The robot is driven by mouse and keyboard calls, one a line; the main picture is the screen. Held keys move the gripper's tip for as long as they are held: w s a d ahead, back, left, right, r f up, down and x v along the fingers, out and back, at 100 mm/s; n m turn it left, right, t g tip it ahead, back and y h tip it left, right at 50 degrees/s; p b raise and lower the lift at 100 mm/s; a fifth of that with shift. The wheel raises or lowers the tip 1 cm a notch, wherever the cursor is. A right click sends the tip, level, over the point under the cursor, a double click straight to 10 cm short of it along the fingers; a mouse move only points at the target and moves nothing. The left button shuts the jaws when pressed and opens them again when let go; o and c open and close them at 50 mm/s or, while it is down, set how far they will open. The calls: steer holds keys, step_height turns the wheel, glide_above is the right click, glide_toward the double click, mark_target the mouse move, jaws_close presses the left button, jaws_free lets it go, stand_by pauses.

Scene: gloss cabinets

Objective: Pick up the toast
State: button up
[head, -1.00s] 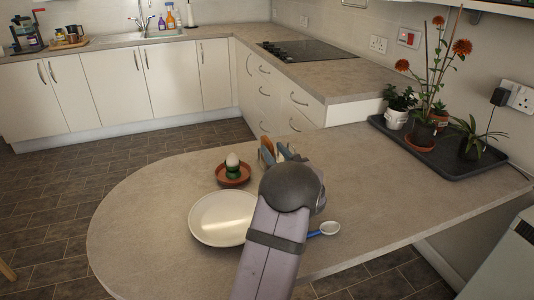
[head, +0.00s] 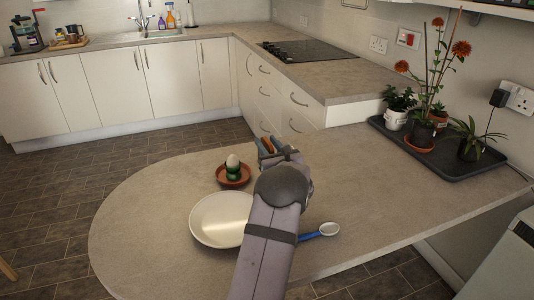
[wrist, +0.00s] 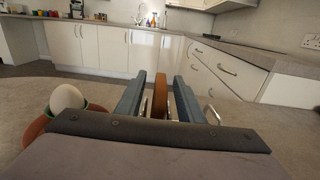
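The toast (wrist: 160,97) is a brown slice standing upright and edge-on in the wrist view. In the head view its top (head: 267,144) shows just beyond my gripper. Thin metal wires of a rack (wrist: 212,115) show beside it; most of the rack is hidden. My gripper (wrist: 159,84) is open, with one blue-grey finger on each side of the toast. A narrow gap shows between the toast and each finger. The lower part of the toast is hidden behind the gripper body.
A white egg (head: 232,160) in a green cup stands on a terracotta saucer (head: 246,181), close left of my gripper. A white plate (head: 205,232) and a blue-handled spoon (head: 329,229) lie nearer. A plant tray (head: 470,166) is at right. The counter's left end is clear.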

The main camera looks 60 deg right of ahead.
jaws_close()
steer(key=shift+r, duration=0.1)
step_height(320, 180, up, 10)
steer(key=shift+f, duration=0.1)
stand_by(0.5)
